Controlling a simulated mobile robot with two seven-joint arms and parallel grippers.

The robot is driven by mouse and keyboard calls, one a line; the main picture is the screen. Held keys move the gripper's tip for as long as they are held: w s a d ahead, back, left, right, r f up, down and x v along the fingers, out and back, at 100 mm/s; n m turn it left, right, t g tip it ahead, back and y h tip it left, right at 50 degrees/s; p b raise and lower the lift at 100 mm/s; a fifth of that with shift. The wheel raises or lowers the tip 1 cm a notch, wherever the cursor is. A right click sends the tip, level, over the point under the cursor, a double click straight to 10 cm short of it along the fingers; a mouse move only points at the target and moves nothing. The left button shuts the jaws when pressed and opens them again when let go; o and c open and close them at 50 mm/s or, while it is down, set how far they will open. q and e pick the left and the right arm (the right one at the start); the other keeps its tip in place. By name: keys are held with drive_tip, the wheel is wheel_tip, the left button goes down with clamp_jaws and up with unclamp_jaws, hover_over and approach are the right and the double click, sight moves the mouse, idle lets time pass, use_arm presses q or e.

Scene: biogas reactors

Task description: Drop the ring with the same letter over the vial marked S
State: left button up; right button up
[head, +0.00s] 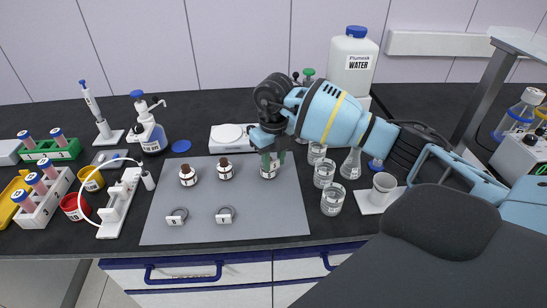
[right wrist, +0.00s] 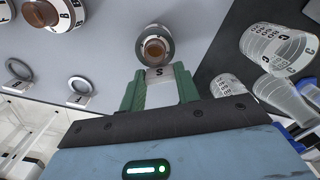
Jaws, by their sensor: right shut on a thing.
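My right gripper (head: 271,158) is at the right-hand vial (head: 269,172) on the grey mat (head: 235,183). In the right wrist view its green fingers (right wrist: 158,92) are shut on the tag, marked S, of a grey ring (right wrist: 141,47). The ring appears around the vial's brown cap (right wrist: 155,50) from above; I cannot tell how low it sits. That vial's letter is not readable. Two other brown-capped vials (head: 188,176) (head: 225,170) stand to the left. Two rings with other tags (head: 177,216) (head: 225,215) lie at the mat's front. My left gripper is not in view.
Glass beakers (head: 333,199) (head: 324,173) and a flask (head: 350,164) stand just right of the mat. A white scale (head: 228,137) is behind it. Tube racks (head: 43,200) and a white stand (head: 119,205) are at the left.

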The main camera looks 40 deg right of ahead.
drive_tip(key=o, duration=1.4)
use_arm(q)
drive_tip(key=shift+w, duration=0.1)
use_arm(e)
drive_tip(key=shift+r, duration=0.1)
drive_tip(key=shift+r+p, duration=1.5)
drive_tip(key=shift+r, duration=2)
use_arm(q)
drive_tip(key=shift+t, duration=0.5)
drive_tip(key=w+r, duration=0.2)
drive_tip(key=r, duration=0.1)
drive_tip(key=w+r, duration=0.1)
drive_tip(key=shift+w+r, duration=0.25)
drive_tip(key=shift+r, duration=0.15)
use_arm(e)
drive_tip(key=shift+f, duration=0.1)
